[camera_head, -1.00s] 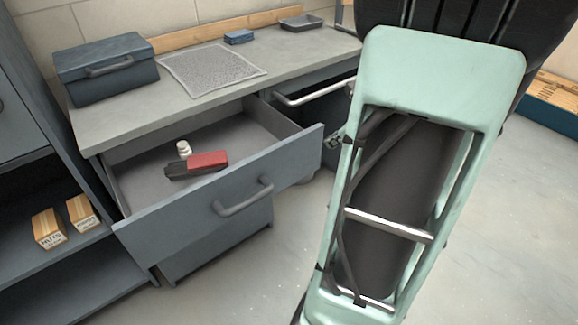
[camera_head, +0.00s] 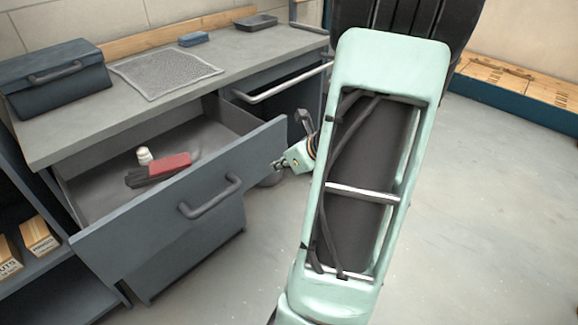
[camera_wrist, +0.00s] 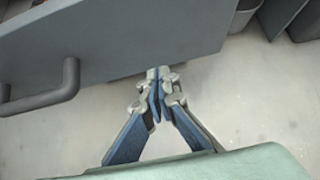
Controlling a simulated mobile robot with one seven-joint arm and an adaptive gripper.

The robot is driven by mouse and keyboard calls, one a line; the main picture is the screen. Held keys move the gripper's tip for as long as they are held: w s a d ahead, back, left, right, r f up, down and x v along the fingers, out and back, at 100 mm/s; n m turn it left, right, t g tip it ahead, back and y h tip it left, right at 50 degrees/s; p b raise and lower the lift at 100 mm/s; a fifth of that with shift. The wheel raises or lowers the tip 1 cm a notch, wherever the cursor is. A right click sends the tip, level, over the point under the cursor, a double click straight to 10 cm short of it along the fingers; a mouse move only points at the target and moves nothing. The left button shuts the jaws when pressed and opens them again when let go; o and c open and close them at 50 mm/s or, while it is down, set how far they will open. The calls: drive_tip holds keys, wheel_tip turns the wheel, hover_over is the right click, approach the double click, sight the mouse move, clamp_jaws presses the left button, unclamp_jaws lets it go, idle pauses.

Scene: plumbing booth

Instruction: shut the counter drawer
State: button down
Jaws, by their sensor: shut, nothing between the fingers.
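The counter drawer (camera_head: 128,241) stands pulled out under the grey counter, with a dark bar handle (camera_head: 211,197) on its front. Inside lie a red and black object (camera_head: 160,170) and a small white bottle (camera_head: 144,155). In the wrist view the drawer front (camera_wrist: 130,38) fills the upper left, with its handle (camera_wrist: 45,95) at the left. My gripper (camera_wrist: 158,72) is shut and empty, its tips near the lower edge of the drawer front toward its right end; I cannot tell whether they touch. In the head view my gripper (camera_head: 282,162) is partly hidden beside the drawer's right end.
The counter (camera_head: 100,125) holds a dark toolbox (camera_head: 55,80), a grey mat (camera_head: 165,72), a blue block (camera_head: 193,39) and a dark tray (camera_head: 256,22). A silver bar (camera_head: 285,85) sticks out right of the drawer. Open shelving stands at the left. The floor at right is clear.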

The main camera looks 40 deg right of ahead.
sight(262, 161)
drive_tip(key=shift+w+a+r, duration=0.15)
drive_tip(key=shift+w, duration=1.7)
